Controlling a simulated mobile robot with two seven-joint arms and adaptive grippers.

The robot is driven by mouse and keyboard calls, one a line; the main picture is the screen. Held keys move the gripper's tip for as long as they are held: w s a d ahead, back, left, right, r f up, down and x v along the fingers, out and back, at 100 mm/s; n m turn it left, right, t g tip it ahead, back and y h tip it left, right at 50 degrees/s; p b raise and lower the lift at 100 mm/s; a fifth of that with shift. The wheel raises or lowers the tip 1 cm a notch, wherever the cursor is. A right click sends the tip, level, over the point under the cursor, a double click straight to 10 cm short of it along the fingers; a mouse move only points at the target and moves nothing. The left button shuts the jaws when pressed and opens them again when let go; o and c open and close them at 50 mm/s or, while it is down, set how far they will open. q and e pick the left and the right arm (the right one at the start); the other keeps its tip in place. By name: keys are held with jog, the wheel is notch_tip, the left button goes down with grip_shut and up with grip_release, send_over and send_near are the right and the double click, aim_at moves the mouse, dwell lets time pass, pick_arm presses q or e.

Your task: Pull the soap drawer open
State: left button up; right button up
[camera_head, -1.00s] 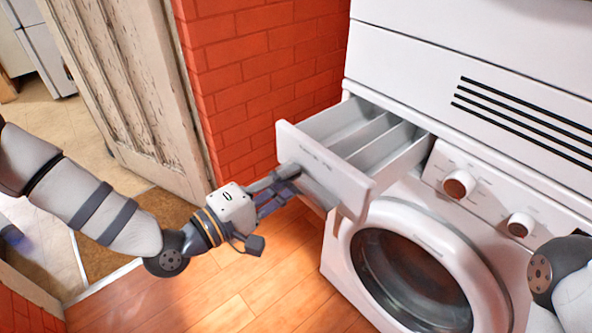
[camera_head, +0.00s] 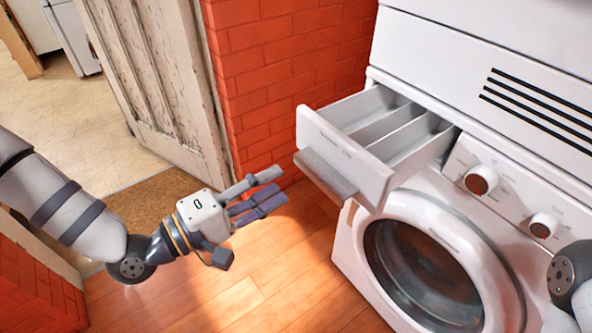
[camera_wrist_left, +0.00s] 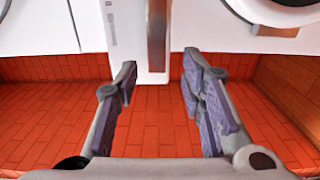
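The soap drawer (camera_head: 345,160) of the white washing machine is pulled out at the machine's upper left, and its inner compartments show from above. A grey handle (camera_head: 326,174) runs along the lower part of its front. My left gripper (camera_head: 268,190) is to the left of the drawer front, apart from it and a little lower. In the left wrist view my left gripper (camera_wrist_left: 157,90) is open and empty, with the drawer's handle (camera_wrist_left: 158,35) ahead of its fingertips. Of my right arm only a part shows at the right edge; its gripper is out of view.
The washing machine's round door (camera_head: 430,265) is closed below the drawer, with two knobs (camera_head: 481,180) beside it. A red brick wall (camera_head: 270,85) stands behind. A worn white door (camera_head: 160,80) is at the left. The wooden floor (camera_head: 260,280) is clear.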

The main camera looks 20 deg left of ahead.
pick_arm(q)
jog(key=v, duration=0.4)
jog(key=shift+s, duration=0.15)
jog(key=s+d+f+m+g+y+p, duration=0.2)
jog(key=s+f+g, duration=0.3)
jog(key=s+f, duration=0.15)
jog(key=s+d+f+m+g+y+p, duration=0.2)
jog(key=s+d+f+m+g+p, duration=0.1)
jog(key=s+f+g, duration=0.3)
jog(key=s+a+m+g+y+p, duration=0.1)
jog(key=s+a+m+g+y, duration=0.1)
jog(key=s, duration=0.8)
jog(key=s+a+m+g+y+p, duration=0.2)
jog(key=s+a, duration=0.4)
jog(key=s, duration=0.4)
jog(key=m+g+y, duration=0.1)
jog(key=g+y, duration=0.1)
jog(key=shift+s+a+y, duration=0.25)
jog(key=shift+a+y, duration=0.05)
jog(key=shift+a, duration=0.05)
pick_arm(e)
jog(key=w+r+t, duration=0.3)
jog(key=w+r, duration=0.5)
jog(key=r, duration=0.1)
